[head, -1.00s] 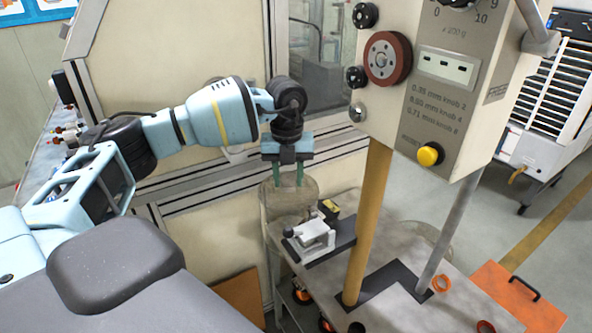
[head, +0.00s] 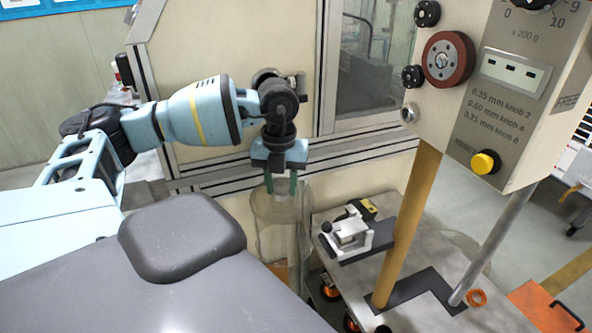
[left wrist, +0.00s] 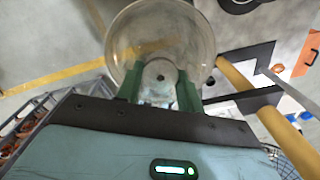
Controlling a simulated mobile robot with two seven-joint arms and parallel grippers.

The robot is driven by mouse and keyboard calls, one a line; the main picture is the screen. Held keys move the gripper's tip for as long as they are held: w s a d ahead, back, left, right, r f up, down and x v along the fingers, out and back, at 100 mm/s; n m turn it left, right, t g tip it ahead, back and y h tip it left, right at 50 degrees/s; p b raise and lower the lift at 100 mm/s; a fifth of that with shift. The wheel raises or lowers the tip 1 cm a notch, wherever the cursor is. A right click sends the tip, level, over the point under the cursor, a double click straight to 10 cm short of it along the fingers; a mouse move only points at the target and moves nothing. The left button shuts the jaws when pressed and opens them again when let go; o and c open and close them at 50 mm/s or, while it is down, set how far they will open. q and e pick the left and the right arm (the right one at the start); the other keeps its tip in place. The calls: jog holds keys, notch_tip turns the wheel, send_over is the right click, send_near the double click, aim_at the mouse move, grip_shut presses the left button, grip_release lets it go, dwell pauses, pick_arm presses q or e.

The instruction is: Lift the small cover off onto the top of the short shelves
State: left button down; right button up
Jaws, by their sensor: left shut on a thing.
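The small cover (head: 281,212) is a clear, round, see-through shell hanging below my left gripper (head: 281,187). The gripper's green fingers are shut on the knob at its top. In the left wrist view the cover (left wrist: 129,40) shows as a round clear bowl shape, with its pale knob between the fingertips (left wrist: 160,85). The cover is held in the air beside the left edge of the winding machine's table; its lower edge is hard to make out. My right gripper is not in view. I cannot pick out the short shelves with certainty.
The machine table (head: 410,318) carries a small clamp fixture (head: 350,236), a yellow post (head: 410,225) and a grey post. A control box (head: 500,90) overhangs it. A cream cabinet wall (head: 215,45) stands behind my left arm. A wire rack (left wrist: 30,120) shows in the left wrist view.

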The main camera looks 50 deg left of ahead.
aim_at(253, 204)
pick_arm(q)
jog(key=shift+s+a, duration=0.45)
jog(key=shift+s, duration=0.6)
jog(key=shift+s+a, duration=0.4)
jog(key=shift+s, duration=0.7)
jog(key=shift+s+a, duration=0.45)
jog(key=shift+s, duration=0.6)
